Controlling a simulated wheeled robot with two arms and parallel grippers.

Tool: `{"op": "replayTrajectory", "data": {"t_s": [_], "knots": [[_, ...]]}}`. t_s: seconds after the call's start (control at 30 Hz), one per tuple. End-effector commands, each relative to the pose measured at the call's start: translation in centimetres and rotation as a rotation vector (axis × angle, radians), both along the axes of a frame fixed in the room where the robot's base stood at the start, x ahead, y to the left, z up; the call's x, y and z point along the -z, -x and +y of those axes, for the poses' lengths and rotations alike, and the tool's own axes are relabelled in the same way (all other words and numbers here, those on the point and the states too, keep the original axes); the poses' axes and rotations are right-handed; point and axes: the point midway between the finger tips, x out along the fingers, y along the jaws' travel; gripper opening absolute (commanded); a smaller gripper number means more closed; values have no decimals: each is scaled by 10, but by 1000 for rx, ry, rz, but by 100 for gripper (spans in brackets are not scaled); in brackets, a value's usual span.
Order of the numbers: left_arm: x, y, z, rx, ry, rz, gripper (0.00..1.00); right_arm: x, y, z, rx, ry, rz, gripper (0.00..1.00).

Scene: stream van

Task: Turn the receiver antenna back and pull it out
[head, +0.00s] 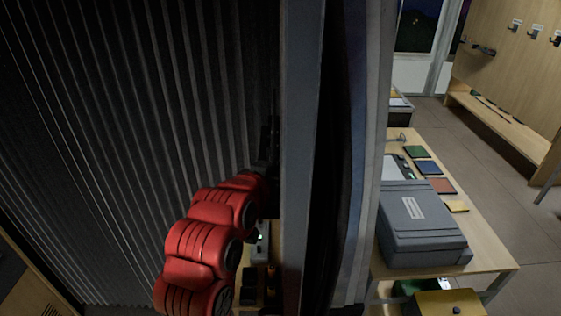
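A small grey device with a lit spot (262,240) shows partly behind my red arm, on a narrow wooden surface; it may be the receiver. A thin dark upright shape (275,115) rises above my gripper; I cannot tell whether it is the antenna. My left gripper (267,150) is dark and small at the end of the red arm, close to the grey upright panel edge. Its fingers blend into the dark background, so I cannot tell whether they are open, shut or touching anything. My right gripper is not in view.
A ribbed dark wall (130,120) fills the left. A tall grey panel (300,130) stands just right of my arm. Beyond it, a wooden table (490,255) holds a grey case (420,225) and several small coloured books. A bench (500,125) stands at far right.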

Motion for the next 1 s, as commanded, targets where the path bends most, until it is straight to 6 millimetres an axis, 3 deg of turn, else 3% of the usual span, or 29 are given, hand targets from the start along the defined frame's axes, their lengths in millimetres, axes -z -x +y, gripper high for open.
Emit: {"op": "replayTrajectory", "data": {"t_s": [0.33,0.6,0.8,0.83,0.9,1.0], "knots": [[0,0,0,0,0,0,50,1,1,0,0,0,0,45],[0,0,0,0,0,0,50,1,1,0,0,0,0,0],[0,0,0,0,0,0,50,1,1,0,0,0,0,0],[0,0,0,0,0,0,50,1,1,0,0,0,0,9],[0,0,0,0,0,0,50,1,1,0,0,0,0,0],[0,0,0,0,0,0,50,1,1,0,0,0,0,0]]}}
